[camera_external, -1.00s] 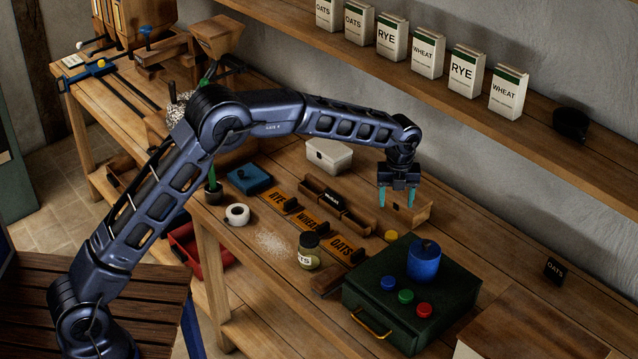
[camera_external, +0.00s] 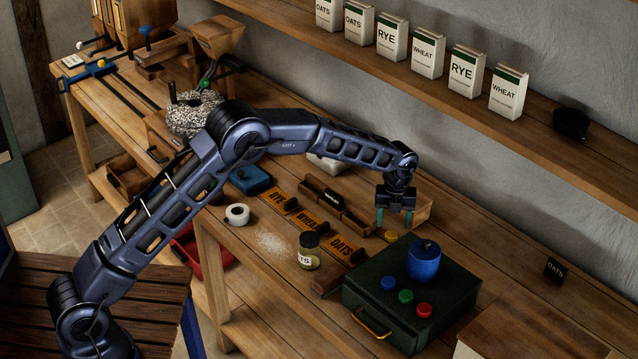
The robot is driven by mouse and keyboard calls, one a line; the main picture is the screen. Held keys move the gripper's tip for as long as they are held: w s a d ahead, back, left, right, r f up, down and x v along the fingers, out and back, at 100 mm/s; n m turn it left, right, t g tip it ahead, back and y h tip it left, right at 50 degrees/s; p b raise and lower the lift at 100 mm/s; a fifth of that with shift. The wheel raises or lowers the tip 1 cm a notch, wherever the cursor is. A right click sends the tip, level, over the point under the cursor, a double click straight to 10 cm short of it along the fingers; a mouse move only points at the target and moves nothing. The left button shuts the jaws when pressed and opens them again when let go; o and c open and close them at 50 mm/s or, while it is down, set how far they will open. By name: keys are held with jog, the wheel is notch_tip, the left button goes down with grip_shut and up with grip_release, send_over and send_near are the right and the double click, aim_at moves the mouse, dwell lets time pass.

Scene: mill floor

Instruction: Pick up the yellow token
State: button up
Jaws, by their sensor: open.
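The yellow token (camera_external: 391,236) is a small round disc lying on the bench, just behind the green case and to the right of the OATS plate. My gripper (camera_external: 394,218) points down above it, with its two teal fingers apart and nothing between them. The fingertips look a little above the token and close to it. The exact height gap is hard to tell from this view.
The dark green case (camera_external: 452,312) with blue, green and red buttons and a blue knob (camera_external: 424,262) stands just in front. A wooden box (camera_external: 422,212) is right behind my gripper. A jar (camera_external: 309,250) and orange plates (camera_external: 307,222) lie left.

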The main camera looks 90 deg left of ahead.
aim_at(392, 234)
notch_tip(392, 234, down, 4)
jog(key=shift+d, duration=0.15)
jog(key=c, duration=1.1)
jog(key=shift+o, duration=0.2)
jog(key=shift+r, duration=0.15)
